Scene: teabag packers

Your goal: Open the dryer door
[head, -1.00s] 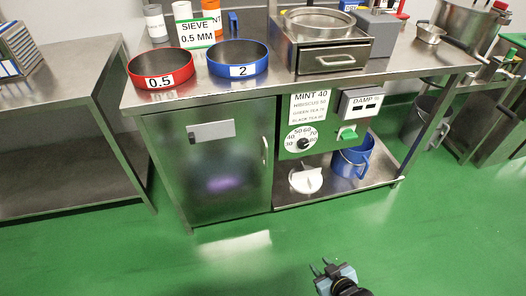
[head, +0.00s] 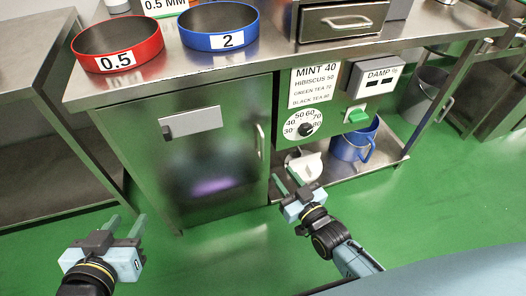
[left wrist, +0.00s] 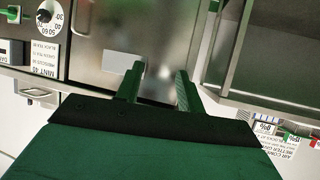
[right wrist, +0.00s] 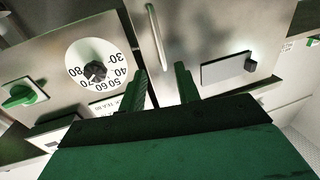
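The dryer door (head: 215,165) is the brushed steel front of the cabinet under the bench and looks shut. Its vertical bar handle (head: 260,141) is on the right edge; it also shows in the right wrist view (right wrist: 156,36), above and between my finger tips. My right gripper (head: 287,180) is open and empty, in front of and lower than the handle in the head view, apart from it. My left gripper (head: 127,222) is open and empty over the floor, left of the cabinet; in the left wrist view the door (left wrist: 110,35) lies beyond its fingers.
A dial (head: 306,130) and a green switch (head: 357,117) are on the panel right of the handle. A blue jug (head: 352,145) and a white item (head: 305,166) are on the lower shelf. Red (head: 112,61) and blue sieves (head: 226,42) stand on top. Green floor is clear in front.

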